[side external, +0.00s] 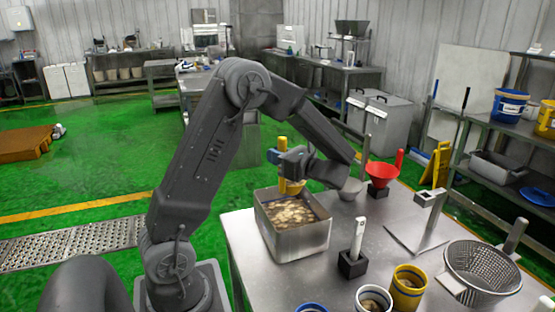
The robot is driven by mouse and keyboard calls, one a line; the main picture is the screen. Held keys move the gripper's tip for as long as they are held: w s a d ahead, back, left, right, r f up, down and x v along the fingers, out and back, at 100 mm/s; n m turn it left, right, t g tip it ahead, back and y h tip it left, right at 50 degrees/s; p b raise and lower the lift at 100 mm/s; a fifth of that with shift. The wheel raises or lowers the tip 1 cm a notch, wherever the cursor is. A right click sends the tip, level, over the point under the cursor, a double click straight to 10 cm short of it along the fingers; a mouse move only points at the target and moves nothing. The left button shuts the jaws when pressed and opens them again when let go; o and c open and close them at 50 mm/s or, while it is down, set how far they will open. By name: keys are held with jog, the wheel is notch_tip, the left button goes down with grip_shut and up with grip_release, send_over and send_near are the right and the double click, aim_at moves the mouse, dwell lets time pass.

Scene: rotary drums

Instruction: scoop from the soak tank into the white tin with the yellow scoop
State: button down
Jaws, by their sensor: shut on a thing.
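The soak tank (281,246) is an open metal box on the near left of the steel table, with murky liquid and pale pieces inside. My gripper (288,163) is shut on the yellow scoop (282,147), whose handle points up. The scoop's bowl (292,187) is over the far part of the tank, at about rim height. I cannot tell whether it touches the contents or holds any. The white tin (373,306) stands at the table's near edge, cut off by the frame, with brownish stuff inside.
A yellow tin (409,290) and a partly cut-off blue-rimmed tin (311,309) flank the white tin. A white-handled tool (358,236) stands in a black block. A red scoop (382,173) stands behind. A mesh basket (483,272) lies at right. Bare steel table (345,216) shows right of the tank.

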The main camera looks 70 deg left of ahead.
aim_at(286, 139)
notch_tip(286, 139, up, 5)
jog(key=shift+w+d+r, duration=0.1)
jog(key=shift+r, duration=0.1)
jog(key=w+d+m+t+y, duration=0.1)
jog(key=w+d+m+t, duration=0.2)
jog(key=d, duration=0.4)
jog(key=w+d+m+t+y, duration=0.1)
jog(key=w+d+m+t, duration=0.2)
jog(key=d, duration=0.4)
jog(key=s+d+m+t+h, duration=0.25)
jog(key=d+m+t, duration=0.35)
jog(key=d+t, duration=1.05)
jog(key=s+d+f+g, duration=0.1)
jog(key=d+f+g, duration=0.3)
jog(key=f, duration=0.6)
jog(key=shift+d+f, duration=0.3)
jog(key=shift+d, duration=0.4)
jog(key=shift+w+a+r+g+h, duration=0.1)
jog(key=shift+w+a+g+h, duration=0.15)
jog(key=shift+a+g+h, duration=0.3)
jog(key=shift+w+a+r+g+h, duration=0.1)
jog(key=shift+w+a+g+h, duration=0.15)
jog(key=shift+a+g+h, duration=0.25)
jog(key=shift+w+a+f+g+h, duration=0.25)
jog(key=shift+w+a+g+h, duration=0.25)
jog(key=shift+h, duration=0.4)
